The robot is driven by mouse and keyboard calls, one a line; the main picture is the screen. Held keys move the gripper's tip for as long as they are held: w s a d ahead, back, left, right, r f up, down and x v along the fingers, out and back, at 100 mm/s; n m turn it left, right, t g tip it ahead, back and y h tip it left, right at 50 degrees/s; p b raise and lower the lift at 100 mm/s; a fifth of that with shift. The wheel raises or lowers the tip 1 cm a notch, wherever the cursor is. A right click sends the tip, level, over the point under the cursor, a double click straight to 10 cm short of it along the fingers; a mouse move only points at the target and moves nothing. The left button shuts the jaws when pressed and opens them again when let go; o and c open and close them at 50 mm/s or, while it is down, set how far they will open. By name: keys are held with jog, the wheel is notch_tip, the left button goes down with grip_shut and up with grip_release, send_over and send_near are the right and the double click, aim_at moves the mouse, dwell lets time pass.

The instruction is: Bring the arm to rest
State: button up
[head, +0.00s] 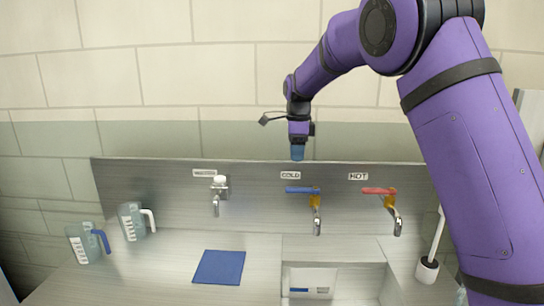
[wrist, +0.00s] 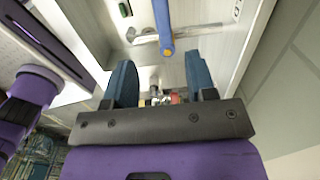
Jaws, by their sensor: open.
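My purple arm (head: 470,130) reaches from the right side of the head view to the wall above the sink. My gripper (head: 297,154) points down above the COLD tap's blue lever (head: 301,190), with a visible gap between them. In the wrist view, the two dark blue fingers of my gripper (wrist: 161,75) are spread apart with nothing held between them. The blue lever (wrist: 164,25) shows beyond the fingertips there. Metal tap parts (wrist: 158,97) show between the fingers near their base.
The steel backsplash (head: 255,215) also carries a red-levered HOT tap (head: 380,191) and a third tap (head: 217,195) at left. Two measuring jugs (head: 135,222) (head: 84,244), a blue cloth (head: 219,267) and a brush holder (head: 427,269) stand around the basin, which holds a box (head: 312,282).

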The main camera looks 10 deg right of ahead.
jog(key=s+d+r+n+t, duration=0.1)
jog(key=s+d+r+n, duration=0.25)
jog(key=s, duration=0.35)
jog(key=s+d+r+n+y, duration=0.1)
jog(key=s+d+r+n, duration=0.25)
jog(key=s, duration=0.35)
jog(key=s+d+r+n+t, duration=0.15)
jog(key=s+r, duration=0.25)
jog(key=s, duration=0.4)
jog(key=s+d+f+n+t, duration=0.1)
jog(key=s+n, duration=0.4)
jog(key=s, duration=0.6)
jog(key=s+d+f+n+t+h, duration=0.1)
jog(key=s+f+n, duration=0.3)
jog(key=s, duration=0.6)
jog(key=shift+s+d+f+n, duration=0.35)
jog(key=shift+d+n, duration=0.35)
jog(key=shift+n, duration=0.55)
jog(key=shift+t, duration=0.25)
